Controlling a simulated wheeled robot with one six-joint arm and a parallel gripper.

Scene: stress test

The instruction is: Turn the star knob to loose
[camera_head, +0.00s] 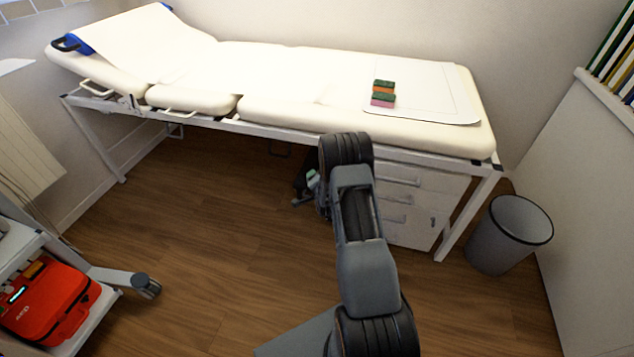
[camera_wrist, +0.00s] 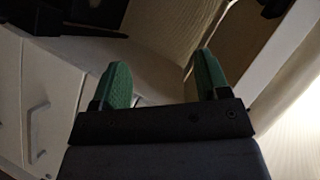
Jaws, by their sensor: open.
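No star knob can be made out in either view. My gripper (camera_wrist: 162,66) is open in the wrist view, with two green fingertips spread apart and nothing between them. In the head view my arm reaches forward to the front edge of the examination couch (camera_head: 280,98). The gripper there is mostly hidden behind the arm, low beside the couch's drawer unit (camera_head: 408,222). Dark parts (camera_wrist: 100,12) show at the top left of the wrist view, too dim to identify.
Small colored blocks (camera_head: 383,93) lie on a white sheet (camera_head: 440,95) on the couch. A grey bin (camera_head: 510,234) stands at the right. A red case (camera_head: 48,303) sits on a cart at the lower left. The wooden floor (camera_head: 220,240) left of my arm is clear.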

